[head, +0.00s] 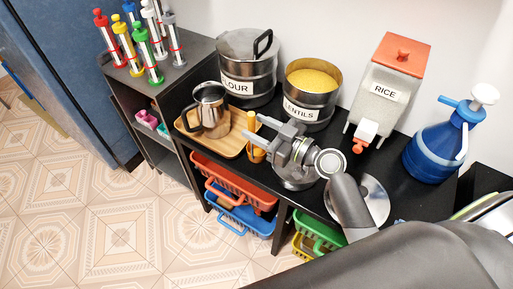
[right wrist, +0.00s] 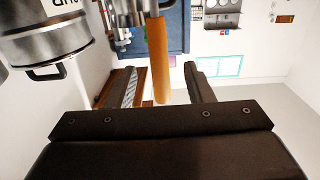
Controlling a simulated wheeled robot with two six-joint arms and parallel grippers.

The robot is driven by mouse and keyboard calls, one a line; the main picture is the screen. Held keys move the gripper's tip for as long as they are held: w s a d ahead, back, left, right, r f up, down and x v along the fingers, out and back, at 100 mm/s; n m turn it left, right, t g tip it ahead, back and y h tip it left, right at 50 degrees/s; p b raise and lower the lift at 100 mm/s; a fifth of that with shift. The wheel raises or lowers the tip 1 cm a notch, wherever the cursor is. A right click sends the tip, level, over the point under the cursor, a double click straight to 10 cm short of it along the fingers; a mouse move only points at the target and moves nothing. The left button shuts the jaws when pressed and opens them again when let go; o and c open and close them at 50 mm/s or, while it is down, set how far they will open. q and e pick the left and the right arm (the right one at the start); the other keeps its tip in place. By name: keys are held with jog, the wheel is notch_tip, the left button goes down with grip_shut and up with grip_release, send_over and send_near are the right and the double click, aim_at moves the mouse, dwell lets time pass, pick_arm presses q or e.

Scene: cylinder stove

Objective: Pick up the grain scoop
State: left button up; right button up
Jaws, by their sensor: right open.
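My right gripper (head: 272,132) is open above the front of the black counter. An orange handle (head: 256,146) stands upright beside its fingertips. In the right wrist view the handle (right wrist: 158,55) shows between the two open fingers (right wrist: 165,85); I cannot tell whether either touches it. It may belong to the grain scoop, but no scoop bowl shows clearly. A shiny metal vessel (head: 293,182) is partly hidden under the gripper. My left gripper is not in view.
A steel pitcher (head: 209,108) stands on a wooden tray (head: 232,142). Behind are the flour canister (head: 245,88), lentils canister (head: 304,106) and rice dispenser (head: 382,95). A blue jug (head: 436,150) stands at the right. Colored baskets (head: 235,185) sit below the counter.

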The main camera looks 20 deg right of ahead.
jog(key=p+x, duration=0.1)
jog(key=x, duration=0.3)
jog(key=shift+w+a+f, duration=0.1)
jog(key=shift+w+f, duration=0.05)
grip_shut()
notch_tip(320, 180, up, 10)
jog(key=p, duration=0.1)
jog(key=shift+p, duration=0.35)
dwell(0.3)
jog(key=c, duration=0.7)
grip_release()
grip_shut()
